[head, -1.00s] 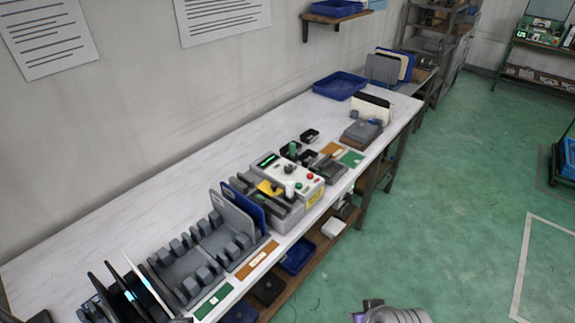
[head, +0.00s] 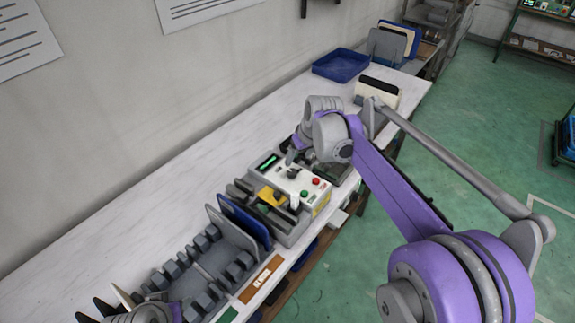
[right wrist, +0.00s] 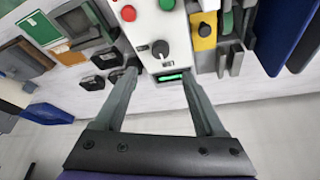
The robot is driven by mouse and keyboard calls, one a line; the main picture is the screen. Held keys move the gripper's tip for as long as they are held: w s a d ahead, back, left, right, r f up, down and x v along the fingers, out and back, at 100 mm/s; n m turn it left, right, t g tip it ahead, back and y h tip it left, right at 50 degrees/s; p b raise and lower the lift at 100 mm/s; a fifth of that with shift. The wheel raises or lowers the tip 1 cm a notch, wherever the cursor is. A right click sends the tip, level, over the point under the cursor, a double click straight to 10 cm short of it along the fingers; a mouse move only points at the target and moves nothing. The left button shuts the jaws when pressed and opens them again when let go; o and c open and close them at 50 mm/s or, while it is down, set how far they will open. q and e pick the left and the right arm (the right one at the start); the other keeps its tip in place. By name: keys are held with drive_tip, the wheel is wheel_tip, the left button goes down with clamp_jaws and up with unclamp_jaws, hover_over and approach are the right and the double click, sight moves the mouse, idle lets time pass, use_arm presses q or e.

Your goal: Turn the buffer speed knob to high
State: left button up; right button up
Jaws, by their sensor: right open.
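The buffer machine (head: 326,208) has a pale control panel with a dark round knob (head: 292,173). In the right wrist view the knob (right wrist: 159,49) sits upright in the picture's middle, above a lit green display (right wrist: 171,77). A light mark shows at the knob's left side; its setting is too small to read. My right gripper (right wrist: 158,74) is open, with its two fingers spread either side of the panel's end. The knob lies beyond the fingertips, in line with the gap, not gripped. In the head view my right wrist hides part of the bench behind the panel.
A red button (right wrist: 129,13) and a green button (right wrist: 167,4) are near the knob. A yellow block (right wrist: 203,30) is beside the panel. Blue and grey panels (head: 245,220) stand in a rack. A blue tray (head: 341,65) is at the back; the bench along the wall is clear.

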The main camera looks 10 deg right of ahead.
sight(292, 172)
drive_tip(key=x, duration=0.9)
drive_tip(key=shift+w+f, duration=0.1)
drive_tip(key=shift+f, duration=0.25)
clamp_jaws()
